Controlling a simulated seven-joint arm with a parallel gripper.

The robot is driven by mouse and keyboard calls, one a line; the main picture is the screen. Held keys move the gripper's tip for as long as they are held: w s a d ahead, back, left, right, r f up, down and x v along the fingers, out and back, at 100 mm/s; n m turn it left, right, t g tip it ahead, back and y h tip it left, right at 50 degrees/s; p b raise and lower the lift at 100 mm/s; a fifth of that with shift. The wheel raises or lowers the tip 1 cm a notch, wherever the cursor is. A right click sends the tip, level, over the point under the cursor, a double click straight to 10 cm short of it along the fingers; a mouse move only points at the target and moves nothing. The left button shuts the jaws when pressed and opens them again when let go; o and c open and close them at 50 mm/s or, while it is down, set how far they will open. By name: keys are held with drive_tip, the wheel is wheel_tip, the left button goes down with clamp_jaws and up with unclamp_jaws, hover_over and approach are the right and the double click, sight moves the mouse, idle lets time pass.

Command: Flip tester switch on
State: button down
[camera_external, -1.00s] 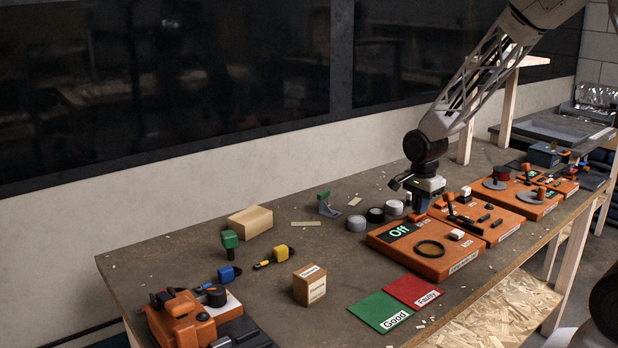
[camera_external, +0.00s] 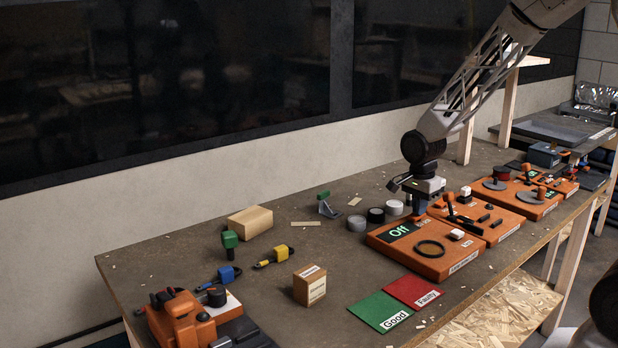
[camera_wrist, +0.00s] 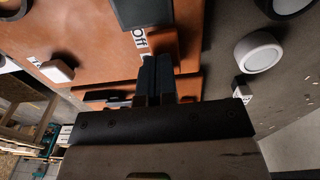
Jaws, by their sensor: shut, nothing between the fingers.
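The orange tester board (camera_external: 440,265) lies on the bench, with a dark screen (camera_external: 400,231) reading "Off" in green, a black ring (camera_external: 430,249) and a white block (camera_external: 457,234). My gripper (camera_external: 418,213) points down at the board's back edge, behind the screen. In the wrist view my shut, empty fingers (camera_wrist: 155,62) are close to an orange raised piece (camera_wrist: 163,45), which looks like the switch, beside a white "Off" label (camera_wrist: 140,38). I cannot tell whether they touch it. The fingers hide part of it, and the external view does not show it clearly.
Grey and black tape rolls (camera_external: 376,215) stand just left of the board. Another orange board (camera_external: 480,218) adjoins it on the right. Green (camera_external: 380,311) and red (camera_external: 413,291) mats and a cardboard box (camera_external: 310,286) lie in front and left.

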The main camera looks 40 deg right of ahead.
sight(416, 217)
wheel_tip(416, 217, up, 14)
drive_tip(key=shift+w+a+f, duration=0.15)
drive_tip(key=shift+w, duration=0.15)
idle(0.3)
drive_tip(key=shift+a, duration=0.15)
drive_tip(key=shift+a+h, duration=0.6)
drive_tip(key=shift+h, duration=0.4)
drive_tip(key=shift+w, duration=0.1)
drive_tip(key=x, duration=1.3)
drive_tip(key=shift+w+d+f, duration=0.1)
drive_tip(key=shift+f, duration=0.3)
